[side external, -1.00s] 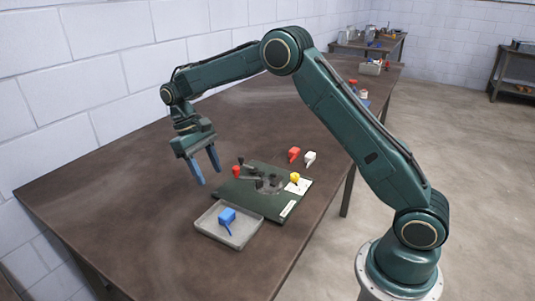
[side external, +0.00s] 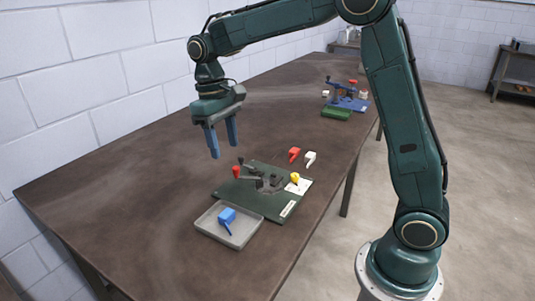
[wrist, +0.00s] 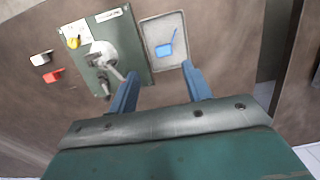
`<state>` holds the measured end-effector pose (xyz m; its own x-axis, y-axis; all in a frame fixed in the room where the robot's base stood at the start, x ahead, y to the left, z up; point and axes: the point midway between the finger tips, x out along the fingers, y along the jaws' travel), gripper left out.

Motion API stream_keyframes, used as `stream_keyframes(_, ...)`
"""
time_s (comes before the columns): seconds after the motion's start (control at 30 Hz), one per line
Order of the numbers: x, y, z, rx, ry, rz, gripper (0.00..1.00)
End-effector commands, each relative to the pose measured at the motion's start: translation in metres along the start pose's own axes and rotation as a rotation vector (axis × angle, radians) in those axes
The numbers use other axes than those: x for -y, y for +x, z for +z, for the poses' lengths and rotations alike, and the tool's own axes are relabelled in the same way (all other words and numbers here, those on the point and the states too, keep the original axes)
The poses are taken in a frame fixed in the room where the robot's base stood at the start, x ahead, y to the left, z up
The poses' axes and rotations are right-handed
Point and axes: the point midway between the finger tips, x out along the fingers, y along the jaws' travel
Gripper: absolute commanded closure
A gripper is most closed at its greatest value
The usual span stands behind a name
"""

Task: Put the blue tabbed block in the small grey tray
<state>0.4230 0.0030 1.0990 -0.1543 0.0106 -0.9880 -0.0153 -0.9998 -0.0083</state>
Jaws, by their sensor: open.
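The blue tabbed block (side external: 227,217) lies inside the small grey tray (side external: 248,236), towards its left part, with its thin tab pointing to the front. The wrist view also shows the blue block (wrist: 165,47) in the tray (wrist: 149,32), with bare tray floor around it. My gripper (side external: 223,152) is open and empty, with its two blue fingers pointing down. It hangs above the table, behind the tray and the green fixture plate, clear of both. The fingers (wrist: 158,82) also show in the wrist view, wide apart.
A dark green fixture plate (side external: 235,194) with a red-knobbed clamp adjoins the tray. A yellow block (side external: 295,178) is on its white label area. Red (side external: 294,154) and white (side external: 311,158) blocks lie behind it. A blue fixture (side external: 348,103) stands farther back. The table's left side is bare.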

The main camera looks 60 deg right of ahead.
Motion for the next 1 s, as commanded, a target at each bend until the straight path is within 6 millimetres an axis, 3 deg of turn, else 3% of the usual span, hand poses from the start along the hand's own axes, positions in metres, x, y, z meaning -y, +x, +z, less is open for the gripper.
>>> stream_keyframes(0.2,0.000,-0.026,0.044,-0.108,-0.003,-0.002,0.51)
stream_keyframes(0.47,-0.001,-0.043,0.096,-0.233,-0.006,-0.002,0.51)
stream_keyframes(0.77,-0.002,-0.046,0.155,-0.375,-0.010,-0.001,0.51)
stream_keyframes(1.0,-0.004,-0.036,0.198,-0.489,-0.013,0.001,0.51)
